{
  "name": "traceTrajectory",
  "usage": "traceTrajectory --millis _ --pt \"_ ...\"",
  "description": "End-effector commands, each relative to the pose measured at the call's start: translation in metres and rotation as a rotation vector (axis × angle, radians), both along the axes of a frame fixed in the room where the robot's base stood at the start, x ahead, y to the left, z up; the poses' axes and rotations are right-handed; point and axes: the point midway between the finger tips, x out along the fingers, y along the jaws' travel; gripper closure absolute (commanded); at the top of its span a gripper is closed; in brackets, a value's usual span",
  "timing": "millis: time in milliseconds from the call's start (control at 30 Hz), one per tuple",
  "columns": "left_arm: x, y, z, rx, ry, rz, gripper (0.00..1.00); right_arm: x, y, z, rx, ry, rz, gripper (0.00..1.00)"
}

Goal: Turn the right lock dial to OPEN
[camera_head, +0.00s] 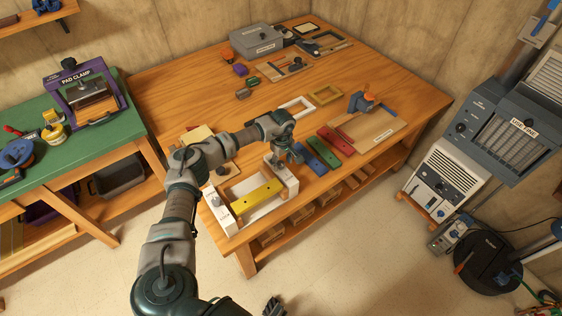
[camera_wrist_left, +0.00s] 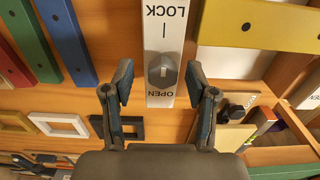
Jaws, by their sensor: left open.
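The right lock dial (camera_wrist_left: 163,71) is a grey knob on a white plate (camera_wrist_left: 164,15), between the words LOCK and OPEN; which word it points to is hard to tell. My left gripper (camera_wrist_left: 159,80) is open, with one finger on each side of the dial in the wrist view; contact is not visible. In the head view my left gripper (camera_head: 287,157) is over the right end of the white fixture (camera_head: 286,187) and partly hides the dial. A yellow bar (camera_head: 257,197) spans the fixture. A dark part, likely my right gripper (camera_head: 273,306), shows at the bottom edge.
Blue (camera_head: 309,161), green (camera_head: 323,152) and red (camera_head: 336,142) bars lie right of the fixture. White (camera_head: 297,107) and yellow (camera_head: 325,95) frames lie behind. A wooden board (camera_head: 377,127) with an orange-topped tool is farther right. The table's front edge is close.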

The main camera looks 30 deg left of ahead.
Motion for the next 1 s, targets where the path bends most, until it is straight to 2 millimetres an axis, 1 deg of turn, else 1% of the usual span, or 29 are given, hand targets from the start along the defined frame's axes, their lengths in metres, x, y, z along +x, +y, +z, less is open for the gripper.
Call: traceTrajectory --millis 67,100,167,200,267,300,333,667,1000 --pt "0.000 0.002 -0.001 -0.002 0.001 0.001 0.43 -0.001 -0.001 0.000 -0.002 0.003 0.000 0.60" --pt "0.000 0.003 -0.001 -0.003 0.000 0.002 0.47 -0.002 -0.002 -0.001 -0.003 0.004 0.001 0.60" --pt "0.000 0.005 -0.002 -0.005 0.001 0.002 0.62 -0.004 -0.003 -0.001 -0.005 0.006 0.000 0.60" --pt "0.000 0.005 -0.002 -0.005 0.001 0.002 0.72 -0.005 -0.004 -0.002 -0.006 0.009 0.000 0.60" --pt "0.000 0.006 -0.002 -0.006 0.001 0.002 0.88 -0.006 -0.004 -0.002 -0.006 0.011 0.000 0.60" --pt "0.000 0.006 -0.003 -0.007 0.000 0.002 0.97 -0.007 -0.004 -0.003 -0.006 0.012 0.000 0.60" --pt "0.000 0.006 -0.003 -0.007 0.000 0.001 1.00 -0.007 -0.004 -0.003 -0.006 0.013 0.000 0.60" --pt "0.001 0.008 -0.002 0.001 -0.001 0.006 1.00 -0.010 -0.001 -0.004 -0.001 0.018 0.000 0.60" --pt "0.001 0.007 -0.001 -0.001 -0.002 0.051 1.00 0.000 -0.001 -0.002 -0.002 0.001 0.001 0.60"
